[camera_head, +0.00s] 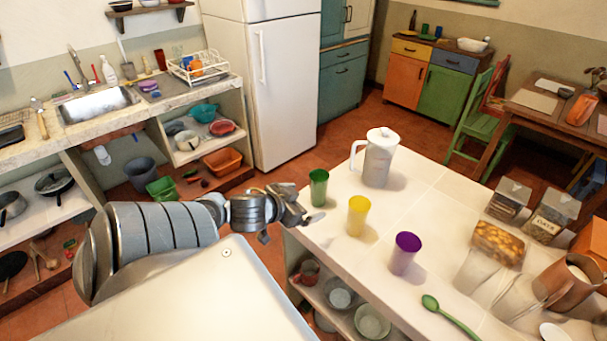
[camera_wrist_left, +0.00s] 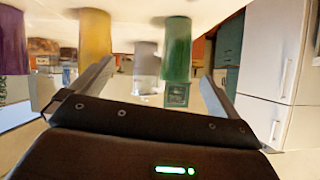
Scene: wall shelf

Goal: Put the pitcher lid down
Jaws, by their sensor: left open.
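The white pitcher (camera_head: 378,165) stands upright on the counter, its handle to the left. Its white lid (camera_head: 382,137) appears to sit on its top. My left gripper (camera_head: 308,207) is at the counter's left edge, beside the green cup (camera_head: 318,187) and apart from the pitcher. It is open and empty. In the left wrist view, which looks upside down, the pitcher (camera_wrist_left: 146,62) shows between the spread fingers of the left gripper (camera_wrist_left: 156,72), partly blurred; the lid is hard to make out there. My right gripper is not in view.
A yellow cup (camera_head: 358,215) and a purple cup (camera_head: 404,252) stand in front of the pitcher. A green spoon (camera_head: 450,315), jars (camera_head: 550,215) and a brown jug (camera_head: 572,283) are at the right. The counter (camera_head: 432,205) is clear right of the pitcher.

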